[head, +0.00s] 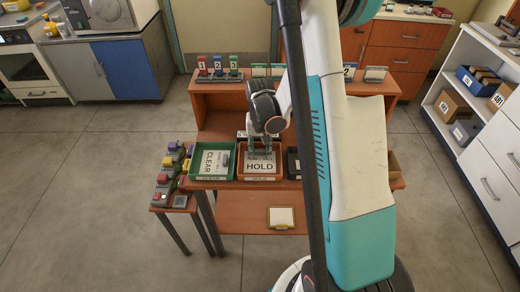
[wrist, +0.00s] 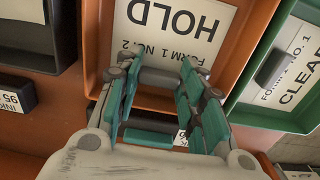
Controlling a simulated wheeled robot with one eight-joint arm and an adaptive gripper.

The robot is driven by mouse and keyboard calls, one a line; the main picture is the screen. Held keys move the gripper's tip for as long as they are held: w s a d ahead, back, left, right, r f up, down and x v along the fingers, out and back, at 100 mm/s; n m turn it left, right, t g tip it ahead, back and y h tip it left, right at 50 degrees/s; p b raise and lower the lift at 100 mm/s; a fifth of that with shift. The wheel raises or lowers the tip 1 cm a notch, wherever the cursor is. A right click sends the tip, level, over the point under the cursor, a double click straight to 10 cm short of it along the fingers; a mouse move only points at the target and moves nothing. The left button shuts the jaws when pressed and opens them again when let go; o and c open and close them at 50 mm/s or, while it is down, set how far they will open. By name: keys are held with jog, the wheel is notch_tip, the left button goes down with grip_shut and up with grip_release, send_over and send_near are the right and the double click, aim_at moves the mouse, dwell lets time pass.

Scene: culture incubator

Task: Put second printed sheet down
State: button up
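The second printed sheet (wrist: 188,20), white with "HOLD" and "FORM 1 NO. 2", is at the orange tray (wrist: 255,35). In the head view the sheet (head: 260,168) appears inside that tray's rim; whether it rests fully on the bottom is unclear. A grey block (wrist: 165,78) on the sheet lies between my fingers. My gripper (wrist: 160,70) is above the tray, its fingers spread to either end of the block. Whether they touch it cannot be made out. In the head view my gripper (head: 260,150) hides the sheet's far edge.
A green tray (head: 197,175) with the "CLEAR" sheet (wrist: 290,75), bearing its own grey block, stands directly left in the head view. A dark tray (head: 292,165) is close on the right. A small side table with coloured items (head: 168,180) stands further left. Numbered racks line the desk's upper shelf.

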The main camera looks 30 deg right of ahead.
aim_at(260, 151)
jog(key=o, duration=0.3)
jog(key=shift+o, duration=0.2)
notch_tip(260, 151, up, 12)
jog(key=p, duration=0.5)
jog(key=shift+r, duration=0.15)
